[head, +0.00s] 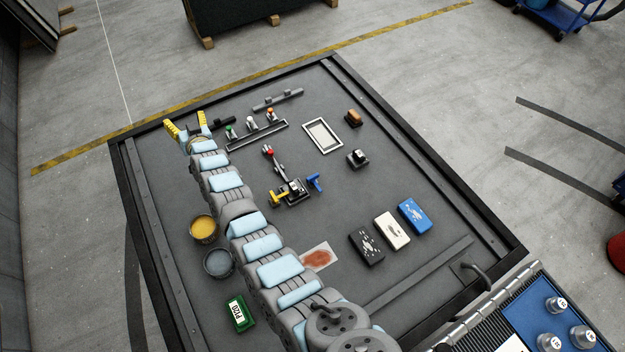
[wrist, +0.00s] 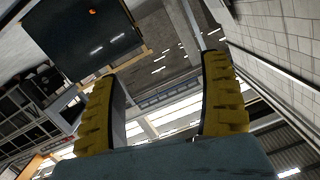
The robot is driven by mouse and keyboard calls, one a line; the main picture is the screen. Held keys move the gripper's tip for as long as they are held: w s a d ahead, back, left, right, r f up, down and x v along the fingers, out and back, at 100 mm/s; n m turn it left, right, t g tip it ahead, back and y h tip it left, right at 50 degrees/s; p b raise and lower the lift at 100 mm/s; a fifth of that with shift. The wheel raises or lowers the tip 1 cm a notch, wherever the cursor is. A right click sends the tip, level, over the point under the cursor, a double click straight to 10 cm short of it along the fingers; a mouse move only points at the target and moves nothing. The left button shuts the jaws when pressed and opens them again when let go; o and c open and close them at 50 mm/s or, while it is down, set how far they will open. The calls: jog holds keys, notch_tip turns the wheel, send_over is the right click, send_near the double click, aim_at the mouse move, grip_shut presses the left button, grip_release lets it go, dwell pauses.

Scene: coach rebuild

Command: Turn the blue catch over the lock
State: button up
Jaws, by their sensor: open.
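The blue catch (head: 315,182) stands on the table just right of a black lock block (head: 292,190). A yellow catch (head: 278,198) is on the left side of the same block. A lever with a red knob (head: 268,150) rises from the block toward the back. My gripper (head: 187,128) is open and empty near the table's far left corner, well apart from the lock. Its yellow fingers (wrist: 165,105) are spread in the wrist view, which shows only the hall beyond and none of the lock.
A grey frame (head: 323,136), a black switch block (head: 357,158) and an orange-brown block (head: 353,117) lie right of the lock. Three boxes, including a blue one (head: 413,216), lie front right. Two cans, one yellow (head: 204,229), stand left of my arm.

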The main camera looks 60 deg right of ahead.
jog(key=d+f+n+g+y+b, duration=0.1)
jog(key=d+f+g+y+b, duration=0.15)
jog(key=d, duration=0.35)
jog(key=n+g+y+b, duration=0.1)
jog(key=g+y+b, duration=0.3)
jog(key=g+b, duration=0.7)
send_near(313, 176)
jog(key=shift+g, duration=0.75)
jog(key=f, duration=0.3)
jog(key=w+f, duration=0.1)
jog(key=f, duration=0.2)
jog(key=f+b, duration=0.1)
jog(key=f, duration=0.3)
jog(key=shift+w, duration=0.15)
jog(key=shift+a, duration=0.1)
jog(key=c, duration=1.2)
